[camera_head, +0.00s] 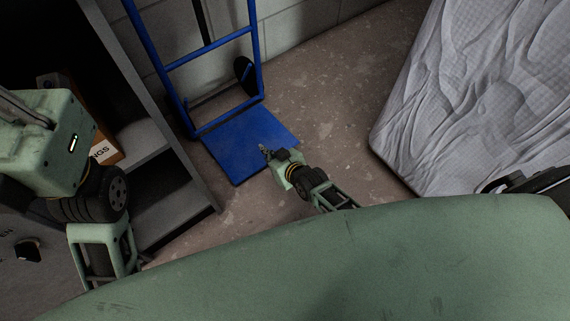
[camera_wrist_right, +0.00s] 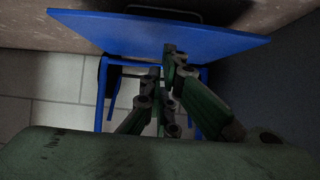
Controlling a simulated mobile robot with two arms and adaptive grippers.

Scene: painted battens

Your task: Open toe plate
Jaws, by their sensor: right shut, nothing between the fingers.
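The blue toe plate (camera_head: 240,145) is folded out from the foot of the blue hand truck (camera_head: 207,47), which stands against the block wall. I cannot tell whether it lies quite flat on the floor. In the right wrist view the plate (camera_wrist_right: 150,34) spans the top, with the truck's frame (camera_wrist_right: 101,100) below it. My right gripper (camera_head: 264,150) is over the plate's right part, its fingers together and empty. Its fingers (camera_wrist_right: 163,62) reach toward the plate in the wrist view; contact is unclear. My left arm shows at the left, but its fingers do not.
A grey shelf unit (camera_head: 150,140) with a cardboard box (camera_head: 106,150) stands left of the truck. A wrapped pale mattress-like thing (camera_head: 490,100) is at the right. Bare concrete floor (camera_head: 335,110) lies between. A black wheel (camera_head: 243,72) shows behind the truck's frame.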

